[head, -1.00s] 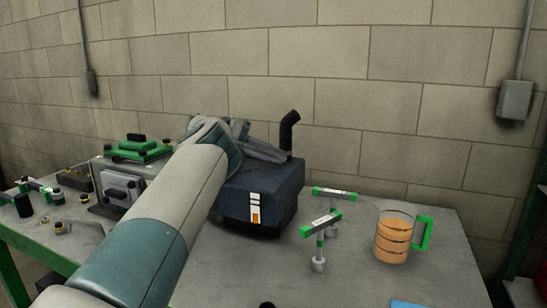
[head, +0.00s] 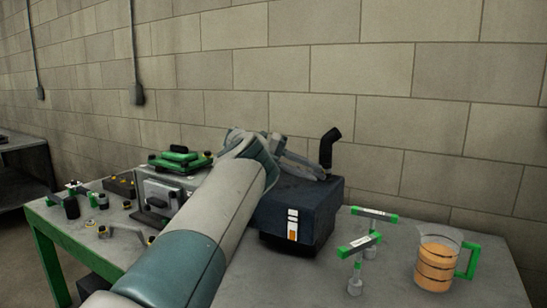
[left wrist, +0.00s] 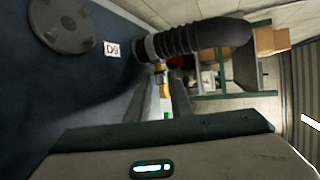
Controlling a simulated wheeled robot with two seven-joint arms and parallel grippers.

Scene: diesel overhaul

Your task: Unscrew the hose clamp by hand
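The dark blue engine block (head: 290,205) stands on the grey table, and its face also shows in the left wrist view (left wrist: 85,85). A black elbow hose (head: 328,150) rises behind it; the left wrist view shows the hose ribbed (left wrist: 205,37). A pale band (left wrist: 151,47), apparently the hose clamp, circles the hose base beside a "D9" label (left wrist: 112,49). My left gripper (head: 315,172) reaches over the block, close to the hose. My right gripper is out of view.
Two green-ended T-handle tools (head: 359,245) (head: 374,213) and a jug of orange liquid (head: 437,262) stand to the right. A grey unit with a green top (head: 178,160) and several small parts (head: 105,230) lie left. The block wall (head: 310,80) rises behind.

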